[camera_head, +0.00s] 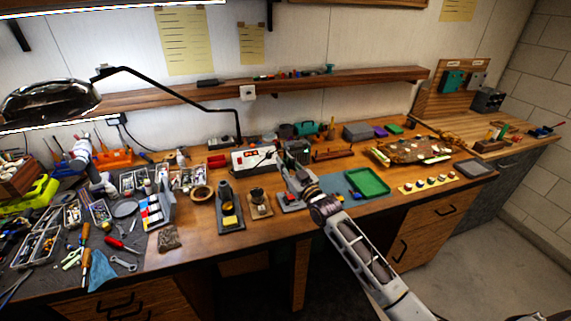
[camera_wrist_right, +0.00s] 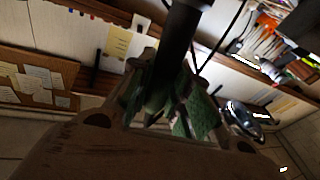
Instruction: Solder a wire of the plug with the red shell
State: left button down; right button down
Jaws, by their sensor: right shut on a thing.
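My right gripper (camera_head: 282,163) is above the middle of the bench, in front of the white box with red marks (camera_head: 252,158). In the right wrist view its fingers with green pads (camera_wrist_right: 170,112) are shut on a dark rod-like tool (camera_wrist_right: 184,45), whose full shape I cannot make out. Under the gripper is a small grey block with a coloured top (camera_head: 291,200), partly hidden by the hand. Left of it stand a wooden base with a small part (camera_head: 260,204) and a dark holder with a yellow pad (camera_head: 229,212). I cannot make out the red-shelled plug or its wire.
The bench's left side is crowded with tools, trays and a black lamp (camera_head: 50,97). A green tray (camera_head: 367,183) and a strip of small parts (camera_head: 428,183) lie to the right. A shelf (camera_head: 345,80) runs along the wall. Bare wood shows along the front edge.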

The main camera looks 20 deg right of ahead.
jog(key=shift+f, duration=0.4)
dwell(0.3)
dwell(0.9)
jog(key=shift+f+b, duration=0.3)
jog(key=shift+f, duration=0.35)
dwell(3.6)
jog(key=shift+r, duration=0.15)
dwell(0.5)
